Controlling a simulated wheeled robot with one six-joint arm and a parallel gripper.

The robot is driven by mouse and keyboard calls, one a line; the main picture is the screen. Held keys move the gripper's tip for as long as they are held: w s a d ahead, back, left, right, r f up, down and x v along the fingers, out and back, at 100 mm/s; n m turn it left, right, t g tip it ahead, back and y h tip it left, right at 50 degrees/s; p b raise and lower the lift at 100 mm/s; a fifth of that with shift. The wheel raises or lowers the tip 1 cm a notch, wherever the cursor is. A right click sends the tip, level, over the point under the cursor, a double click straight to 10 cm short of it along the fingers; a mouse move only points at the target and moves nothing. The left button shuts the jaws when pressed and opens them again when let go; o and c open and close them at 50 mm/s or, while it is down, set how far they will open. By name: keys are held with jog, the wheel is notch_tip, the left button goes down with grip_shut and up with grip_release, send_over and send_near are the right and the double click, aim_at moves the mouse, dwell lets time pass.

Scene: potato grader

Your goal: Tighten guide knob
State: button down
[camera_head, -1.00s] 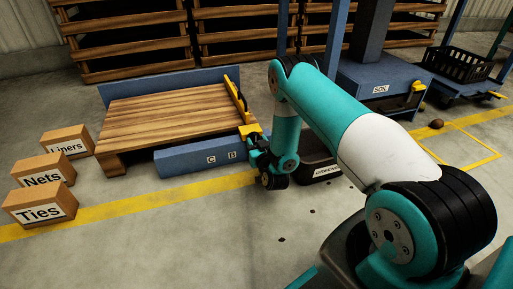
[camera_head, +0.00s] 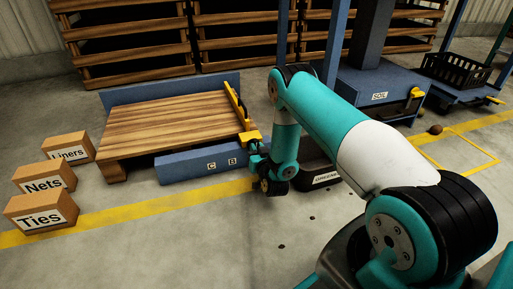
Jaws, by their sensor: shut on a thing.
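The yellow guide (camera_head: 238,105) stands along the right end of the wooden deck (camera_head: 170,118). A yellow block (camera_head: 250,138) is at its near end, above the blue front panel (camera_head: 190,166) marked C and B. My gripper (camera_head: 255,148) is at this block, small and dark in the picture. It is shut on the guide knob, which is mostly hidden by the gripper and my wrist. I cannot make out the fingertips clearly.
Boxes labelled Liners (camera_head: 68,148), Nets (camera_head: 44,178) and Ties (camera_head: 42,212) stand at left. A dark bin (camera_head: 320,177) is behind my arm. A blue SOIL unit (camera_head: 375,92) and a black crate (camera_head: 458,68) are at right. The near floor is mostly clear.

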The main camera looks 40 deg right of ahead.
jog(key=shift+s+d+f+m+p, duration=0.1)
jog(key=shift+m+p, duration=2.05)
jog(key=shift+m, duration=0.6)
jog(key=shift+d+f+m+p, duration=0.1)
jog(key=shift+m+p, duration=2)
jog(key=shift+m, duration=0.7)
jog(key=shift+s+d+f+m+p, duration=0.1)
jog(key=shift+m+p, duration=2.05)
jog(key=shift+m, duration=0.6)
jog(key=shift+w+f, duration=0.1)
jog(key=c, duration=1.1)
grip_release()
jog(key=shift+o, duration=0.2)
